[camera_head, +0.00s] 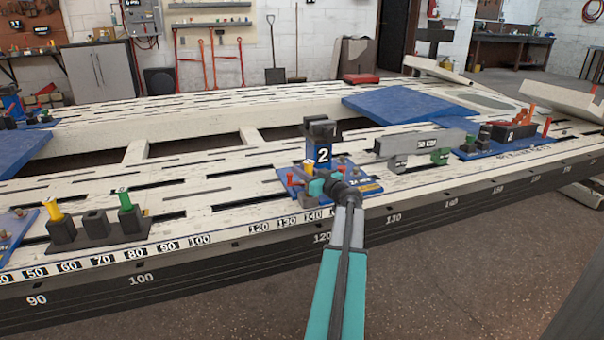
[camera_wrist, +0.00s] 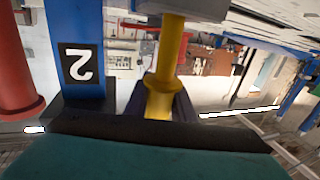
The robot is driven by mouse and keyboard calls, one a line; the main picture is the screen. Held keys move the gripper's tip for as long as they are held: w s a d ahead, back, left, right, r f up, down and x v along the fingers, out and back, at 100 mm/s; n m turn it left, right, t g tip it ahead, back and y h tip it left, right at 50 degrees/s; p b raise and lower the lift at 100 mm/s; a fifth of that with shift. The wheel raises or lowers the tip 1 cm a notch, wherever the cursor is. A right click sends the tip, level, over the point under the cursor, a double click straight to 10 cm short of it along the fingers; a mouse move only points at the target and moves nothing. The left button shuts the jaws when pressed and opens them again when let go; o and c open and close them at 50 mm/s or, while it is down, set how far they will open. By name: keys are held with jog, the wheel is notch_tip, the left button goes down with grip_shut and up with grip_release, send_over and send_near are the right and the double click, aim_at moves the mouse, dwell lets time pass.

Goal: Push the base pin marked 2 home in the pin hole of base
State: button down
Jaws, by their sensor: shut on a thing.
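The blue post marked 2 (camera_head: 322,155) stands upright on a blue base plate (camera_head: 368,187) on the bench; the post also shows inverted in the wrist view (camera_wrist: 75,25). My gripper (camera_head: 314,183) is low in front of this post, over the plate. In the wrist view its dark jaws (camera_wrist: 168,108) are shut on a yellow flanged pin (camera_wrist: 166,65). A bit of that yellow pin (camera_head: 308,168) shows by the jaws in the head view. No number shows on the pin. The pin hole is hidden, and I cannot tell how deep the pin sits.
A red pin (camera_head: 291,180) stands on the plate left of my gripper. A dark holder (camera_head: 97,224) with a yellow and a green pin is at left.

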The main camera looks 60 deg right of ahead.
jog(key=shift+r, duration=0.75)
jog(key=shift+b, duration=0.65)
dwell(0.6)
jog(key=shift+f, duration=1.65)
dwell(1.6)
jog(key=c, duration=1.4)
grip_release()
jog(key=shift+f, duration=0.1)
jog(key=shift+c, duration=0.2)
jog(key=p+v, duration=0.4)
jog(key=v, duration=0.9)
jog(key=shift+s+a+p, duration=0.2)
jog(key=shift+s+p, duration=0.1)
